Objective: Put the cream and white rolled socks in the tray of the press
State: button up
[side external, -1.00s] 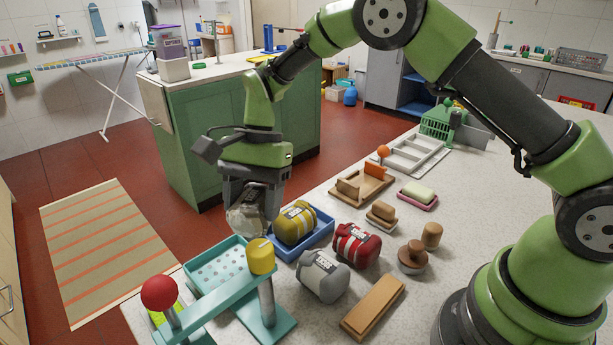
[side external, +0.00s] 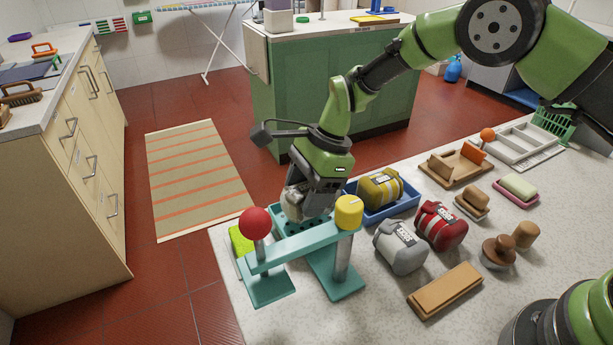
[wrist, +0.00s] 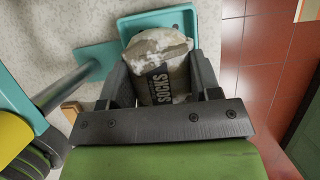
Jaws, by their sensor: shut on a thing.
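The cream and white rolled socks (wrist: 158,62) are a mottled bundle with a dark "SOCKS" label. My gripper (wrist: 160,84) is shut on them, with one finger on each side. In the side view my gripper (side external: 304,204) is over the far side of the teal press, and the pale socks (side external: 296,207) show at its jaws. The press's teal tray (wrist: 150,18) shows around the socks' far end in the wrist view. Most of the tray is hidden behind my gripper and the press arm. I cannot tell whether the socks touch the tray floor.
The press has a teal crossbar (side external: 300,245), a red ball knob (side external: 254,223) and a yellow cylinder (side external: 349,212) close to my gripper. Yellow socks (side external: 381,188) lie in a blue tray (side external: 400,208). Grey socks (side external: 400,247) and red socks (side external: 440,225) lie on the counter.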

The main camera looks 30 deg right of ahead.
jog(key=shift+f, duration=0.55)
jog(key=o, duration=1.1)
jog(key=shift+r, duration=0.15)
jog(key=v, duration=1)
jog(key=shift+d, duration=0.1)
jog(key=s+d+r+n+t+h, duration=0.1)
jog(key=s+d+r+n+t, duration=0.3)
jog(key=s+r, duration=0.45)
jog(key=s+d+r+n+t, duration=0.1)
jog(key=s+d+r+n, duration=0.5)
jog(key=r, duration=0.3)
jog(key=s+d+f+n+t+h, duration=0.1)
jog(key=s+n, duration=0.3)
jog(key=s, duration=0.5)
jog(key=shift+s+d+f+t, duration=0.35)
jog(key=shift+d+f+t, duration=0.1)
jog(key=shift+t, duration=0.15)
